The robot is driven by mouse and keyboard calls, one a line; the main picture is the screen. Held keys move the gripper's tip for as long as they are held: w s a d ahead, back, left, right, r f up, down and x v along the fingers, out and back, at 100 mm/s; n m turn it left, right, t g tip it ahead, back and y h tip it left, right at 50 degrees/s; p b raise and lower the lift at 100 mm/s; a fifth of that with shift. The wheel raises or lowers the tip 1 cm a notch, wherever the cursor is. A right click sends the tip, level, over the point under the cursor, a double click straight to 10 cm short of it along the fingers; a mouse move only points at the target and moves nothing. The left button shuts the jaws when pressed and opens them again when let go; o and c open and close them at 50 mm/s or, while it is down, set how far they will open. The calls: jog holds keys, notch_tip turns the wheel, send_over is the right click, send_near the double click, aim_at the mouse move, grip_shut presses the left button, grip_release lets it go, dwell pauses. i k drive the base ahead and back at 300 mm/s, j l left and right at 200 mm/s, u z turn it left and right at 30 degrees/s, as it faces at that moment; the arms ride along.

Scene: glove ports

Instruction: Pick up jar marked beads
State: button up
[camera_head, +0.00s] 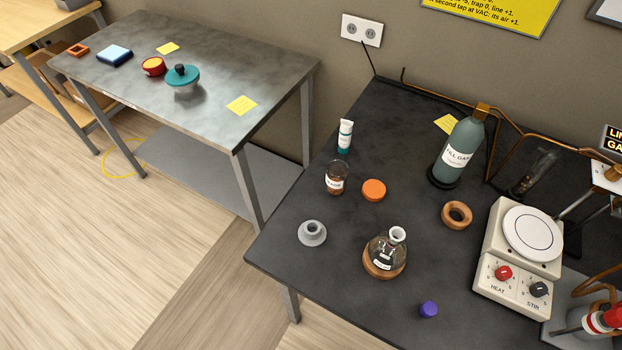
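A small brown glass jar (335,179) with a white label stands upright near the left part of the dark bench (330,270). Its label is too small to read surely, so I cannot confirm that it says beads. An orange disc, like a lid (374,190), lies just right of the jar, apart from it. A white and teal tube (345,136) stands behind the jar. My gripper is not in view.
A stoppered-looking grey piece (312,233), a labelled flask on a cork ring (386,251), a purple cap (428,310), another ring (457,215), a green gas bottle (459,150) and a hotplate (519,258) share the bench. A steel table (215,65) stands left, with floor in front.

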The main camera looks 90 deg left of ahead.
aim_at(337, 170)
jog(key=u, duration=2.4)
jog(key=i+l+u, duration=0.25)
jog(key=i+l, duration=0.15)
